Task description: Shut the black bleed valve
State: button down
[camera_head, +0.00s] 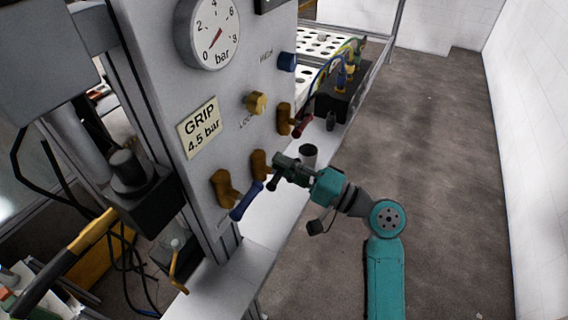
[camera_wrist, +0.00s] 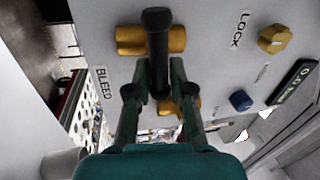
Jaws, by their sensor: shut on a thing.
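The black bleed valve has a brass body (camera_head: 259,163) on the grey panel and a black lever. In the wrist view its lever (camera_wrist: 157,45) stands upright in the picture, crossing the sideways brass body (camera_wrist: 130,40). A "BLEED" label (camera_wrist: 103,83) is on the panel beside it. My gripper (camera_head: 284,173) is at this valve, its fingers (camera_wrist: 158,88) on either side of the lower part of the lever and shut on it. In the head view my gripper hides most of the lever.
A blue-handled valve (camera_head: 245,201) sits close on the near side, and a red-handled valve (camera_head: 301,126) on the far side. A yellow knob (camera_head: 256,103), a blue knob (camera_head: 287,62) and a gauge (camera_head: 208,32) are above. A dark cup (camera_head: 308,154) stands on the ledge. The floor right is clear.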

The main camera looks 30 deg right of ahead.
jog(key=shift+f+m, duration=0.2)
jog(key=shift+m, duration=0.6)
jog(key=c, duration=1.1)
grip_release()
jog(key=shift+c, duration=0.2)
jog(key=v, duration=1.2)
jog(key=shift+a, duration=0.1)
